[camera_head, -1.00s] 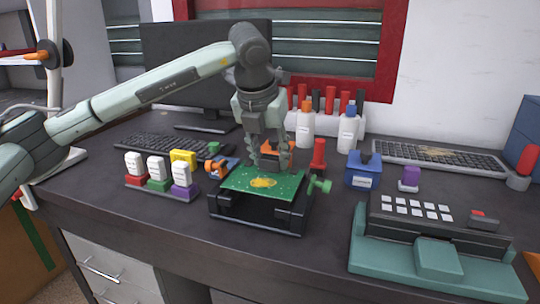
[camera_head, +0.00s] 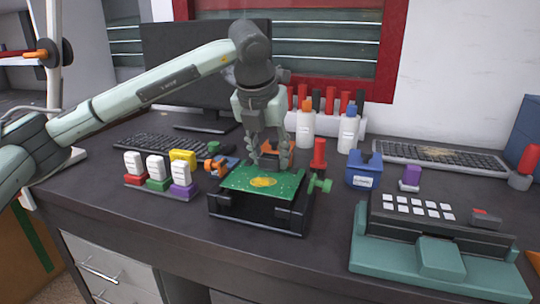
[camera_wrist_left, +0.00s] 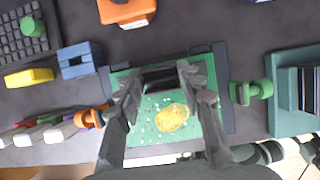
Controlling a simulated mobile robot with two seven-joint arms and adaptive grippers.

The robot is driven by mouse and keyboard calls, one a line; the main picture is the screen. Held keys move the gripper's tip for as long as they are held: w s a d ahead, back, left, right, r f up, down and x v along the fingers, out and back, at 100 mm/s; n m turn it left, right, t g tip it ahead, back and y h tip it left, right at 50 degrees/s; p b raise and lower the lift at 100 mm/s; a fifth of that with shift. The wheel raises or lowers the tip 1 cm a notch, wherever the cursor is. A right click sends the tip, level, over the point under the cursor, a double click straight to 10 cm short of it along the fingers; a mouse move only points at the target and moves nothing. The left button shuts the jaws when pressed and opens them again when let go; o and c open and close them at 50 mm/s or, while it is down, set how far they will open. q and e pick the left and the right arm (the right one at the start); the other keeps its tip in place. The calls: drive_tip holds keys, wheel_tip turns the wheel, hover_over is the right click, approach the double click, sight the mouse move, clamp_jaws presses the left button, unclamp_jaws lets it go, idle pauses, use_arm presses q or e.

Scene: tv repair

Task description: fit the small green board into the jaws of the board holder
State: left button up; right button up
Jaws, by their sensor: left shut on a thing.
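The small green board (camera_head: 262,182), with a yellow patch, lies across the top of the black board holder (camera_head: 258,215). In the left wrist view the board (camera_wrist_left: 153,128) shows between and beside my fingers. My left gripper (camera_head: 270,164) reaches down at the board's far edge. In the left wrist view its fingertips (camera_wrist_left: 160,78) stand either side of a dark block on the board. It is shut on the board there. The holder has a green knob (camera_head: 320,185) at its right side. The fingers hide the far edge, so I cannot tell whether the board is seated in the jaws.
White-topped blocks (camera_head: 156,168) stand left of the holder. A teal device (camera_head: 437,259) fills the front right. Bottles (camera_head: 305,127) stand behind. Bare table lies in front of the holder.

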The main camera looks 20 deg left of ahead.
sight(262, 181)
use_arm(q)
drive_tip(key=shift+f+b, duration=0.9)
drive_tip(key=shift+f, duration=0.05)
drive_tip(key=o, duration=1.3)
drive_tip(key=shift+c, duration=0.2)
drive_tip(key=shift+r, duration=0.15)
drive_tip(key=v, duration=1.2)
